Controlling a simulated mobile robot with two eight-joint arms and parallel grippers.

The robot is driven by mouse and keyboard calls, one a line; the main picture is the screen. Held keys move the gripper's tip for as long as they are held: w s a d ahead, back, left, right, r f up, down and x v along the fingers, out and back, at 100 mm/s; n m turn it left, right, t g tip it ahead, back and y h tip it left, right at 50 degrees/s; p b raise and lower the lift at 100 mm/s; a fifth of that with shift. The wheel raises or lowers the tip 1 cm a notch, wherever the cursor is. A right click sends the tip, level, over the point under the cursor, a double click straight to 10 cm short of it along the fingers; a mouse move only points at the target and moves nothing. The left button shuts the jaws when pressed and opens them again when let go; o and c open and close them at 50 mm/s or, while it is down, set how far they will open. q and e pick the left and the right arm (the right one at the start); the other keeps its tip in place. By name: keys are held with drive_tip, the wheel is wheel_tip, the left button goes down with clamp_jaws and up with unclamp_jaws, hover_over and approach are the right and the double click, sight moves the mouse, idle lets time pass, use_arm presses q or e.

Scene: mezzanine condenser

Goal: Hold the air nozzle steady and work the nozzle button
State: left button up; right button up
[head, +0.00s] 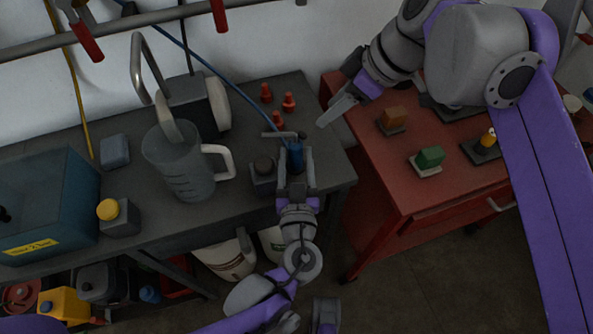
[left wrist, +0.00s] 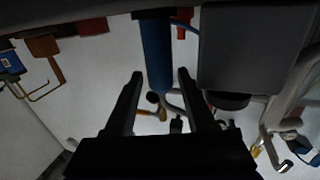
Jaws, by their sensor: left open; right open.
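The air nozzle (head: 296,156) is a blue upright cylinder near the right front edge of the dark workbench, with a thin blue hose running to it from above. My left gripper (head: 296,158) is open, its two fingers on either side of the nozzle with gaps showing. In the left wrist view the blue nozzle body (left wrist: 157,52) stands beyond and between the open fingertips (left wrist: 160,78). I cannot make out the nozzle button. My right gripper (head: 332,98) is open and empty, above the gap between the bench and the red cart, up and right of the nozzle.
A dark block with a round knob (head: 263,173) stands just left of the nozzle. Red fittings (head: 288,102) stand behind it. A grey jug (head: 180,160) is further left. The red cart (head: 440,195) holds small coloured blocks.

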use_arm(q)
drive_tip(key=shift+w, duration=0.25)
clamp_jaws()
use_arm(e)
drive_tip(key=shift+c, duration=0.3)
idle(0.8)
clamp_jaws()
idle(1.5)
